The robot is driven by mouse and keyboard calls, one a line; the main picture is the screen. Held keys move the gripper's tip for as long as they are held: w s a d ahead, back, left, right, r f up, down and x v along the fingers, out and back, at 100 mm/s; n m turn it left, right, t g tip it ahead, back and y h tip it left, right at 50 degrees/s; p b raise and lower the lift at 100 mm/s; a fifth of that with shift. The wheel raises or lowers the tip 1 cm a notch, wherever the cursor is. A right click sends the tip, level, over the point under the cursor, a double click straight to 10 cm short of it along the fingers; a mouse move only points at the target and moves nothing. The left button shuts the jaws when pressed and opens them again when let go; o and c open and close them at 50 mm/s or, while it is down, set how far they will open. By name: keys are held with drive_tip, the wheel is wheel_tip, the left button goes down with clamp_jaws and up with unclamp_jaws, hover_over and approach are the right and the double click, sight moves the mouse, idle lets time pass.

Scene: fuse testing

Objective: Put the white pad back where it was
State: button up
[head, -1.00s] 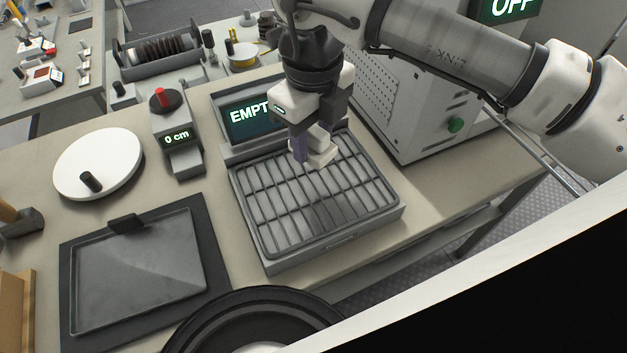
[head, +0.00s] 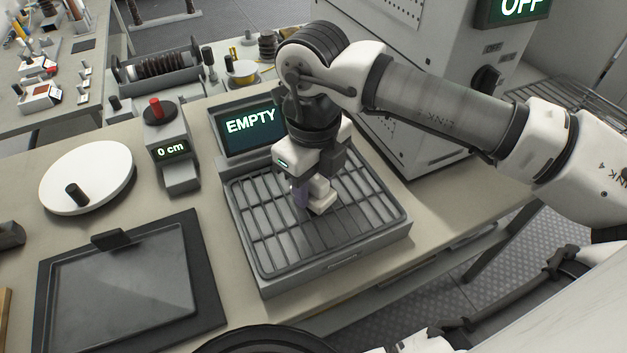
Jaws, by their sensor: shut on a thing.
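My gripper (head: 312,196) points down over the grated tray (head: 268,232) of a grey unit. It is shut on a small white block, which appears to be the white pad (head: 322,203). The fingers partly hide the pad. I cannot tell whether the pad touches the grate or hangs just above it. The unit's screen (head: 250,124) behind the tray reads EMPTY.
A white round disc (head: 97,172) with a black knob lies at left. A dark flat tray (head: 120,285) lies front left. A small device (head: 172,153) reads 0 cm. A large grey cabinet (head: 400,110) stands behind my arm at right.

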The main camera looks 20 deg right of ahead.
drive_tip(key=o, duration=1)
drive_tip(key=shift+o, duration=0.2)
wheel_tip(320, 180, up, 12)
drive_tip(key=shift+r, duration=0.1)
